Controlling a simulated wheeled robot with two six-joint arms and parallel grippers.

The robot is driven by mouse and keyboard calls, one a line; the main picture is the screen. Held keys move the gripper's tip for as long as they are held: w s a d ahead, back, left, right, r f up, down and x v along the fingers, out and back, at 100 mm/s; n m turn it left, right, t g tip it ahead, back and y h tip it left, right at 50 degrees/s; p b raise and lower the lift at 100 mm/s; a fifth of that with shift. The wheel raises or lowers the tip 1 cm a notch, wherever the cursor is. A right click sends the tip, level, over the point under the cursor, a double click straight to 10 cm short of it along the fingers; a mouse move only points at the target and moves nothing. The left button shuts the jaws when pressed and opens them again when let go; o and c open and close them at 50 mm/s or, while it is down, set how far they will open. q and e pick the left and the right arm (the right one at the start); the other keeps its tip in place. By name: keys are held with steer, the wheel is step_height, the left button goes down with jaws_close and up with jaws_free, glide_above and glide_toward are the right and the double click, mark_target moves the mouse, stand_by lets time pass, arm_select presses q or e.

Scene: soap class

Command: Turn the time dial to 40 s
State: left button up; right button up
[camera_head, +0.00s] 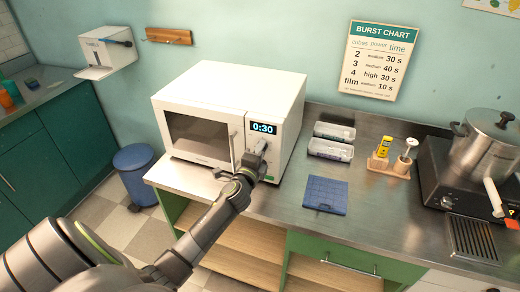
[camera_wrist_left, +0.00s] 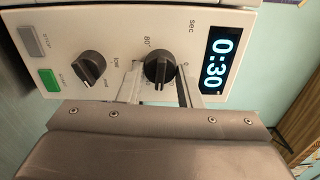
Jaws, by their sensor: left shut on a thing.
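The white microwave (camera_head: 200,98) stands on the counter with its door shut, and its display (camera_head: 263,128) reads 0:30. In the left wrist view the display (camera_wrist_left: 225,58) also reads 0:30. The dark time dial (camera_wrist_left: 160,66), by the "sec" and "80" marks, sits between the fingers of my left gripper (camera_wrist_left: 160,84), which is shut on it. In the head view my left gripper (camera_head: 260,152) is at the control panel and hides most of the dials. My right gripper is in neither view.
A second dark dial (camera_wrist_left: 90,68), a green button (camera_wrist_left: 48,80) and a grey button (camera_wrist_left: 31,40) are close beside the time dial. A burst chart (camera_head: 374,60) hangs on the wall. Clear containers (camera_head: 331,149) and a blue mat (camera_head: 326,194) lie right of the microwave.

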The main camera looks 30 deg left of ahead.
arm_select(q)
steer(key=m+p, duration=0.1)
steer(key=m, duration=0.4)
steer(key=shift+f, duration=0.15)
stand_by(0.3)
steer(key=o, duration=0.9)
steer(key=shift+o, duration=0.2)
steer(key=shift+s, duration=0.1)
steer(key=v, duration=1.7)
steer(key=shift+s+b, duration=0.15)
steer(key=shift+b, duration=0.25)
steer(key=shift+a, duration=0.1)
